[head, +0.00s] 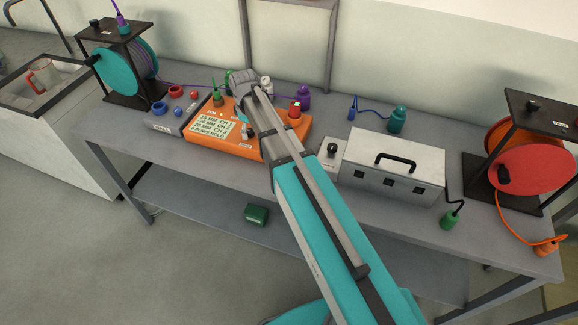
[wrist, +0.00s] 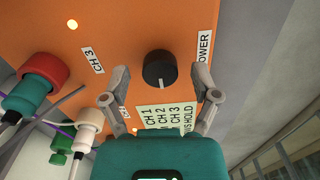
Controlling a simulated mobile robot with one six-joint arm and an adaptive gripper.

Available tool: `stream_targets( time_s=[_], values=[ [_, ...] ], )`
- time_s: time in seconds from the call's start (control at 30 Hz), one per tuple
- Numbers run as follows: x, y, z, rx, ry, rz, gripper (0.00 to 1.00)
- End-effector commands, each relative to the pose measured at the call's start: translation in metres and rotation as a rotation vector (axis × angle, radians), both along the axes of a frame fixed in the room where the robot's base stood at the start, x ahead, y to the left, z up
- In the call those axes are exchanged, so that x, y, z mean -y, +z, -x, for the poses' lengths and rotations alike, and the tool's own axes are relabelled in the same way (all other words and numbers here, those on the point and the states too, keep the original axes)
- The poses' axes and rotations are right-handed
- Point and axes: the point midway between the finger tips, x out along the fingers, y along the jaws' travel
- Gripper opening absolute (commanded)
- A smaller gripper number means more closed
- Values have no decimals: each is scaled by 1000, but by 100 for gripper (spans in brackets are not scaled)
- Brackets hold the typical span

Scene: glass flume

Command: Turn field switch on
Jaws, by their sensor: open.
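In the wrist view my gripper (wrist: 167,83) is open and empty. It hangs over the orange box (wrist: 110,30), with a black round knob (wrist: 158,68) just ahead of and between its fingertips. I cannot tell whether they touch. A white line on the knob points toward my gripper, and a partly hidden label beside it ends in "OWER". No label reading "field" is legible. In the head view the orange box (head: 200,155) is partly hidden by my arm. Right of my arm a small grey box (head: 327,163) carries a black knob (head: 332,148); its label is unreadable.
A white case (head: 400,165) with a black handle stands right of the small grey box. Cable reels (head: 113,72) (head: 530,166) stand at both ends. Plugs and cables crowd the orange box's back.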

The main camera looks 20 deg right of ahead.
Motion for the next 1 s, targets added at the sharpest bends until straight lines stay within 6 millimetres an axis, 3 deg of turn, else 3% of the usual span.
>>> stream_targets(
  time_s=[0.5, 1.0],
  values=[
    [0, 0, 0, 0, 342, 0, 79],
    [0, 46, 0, 0, 345, 0, 79]
  ],
)
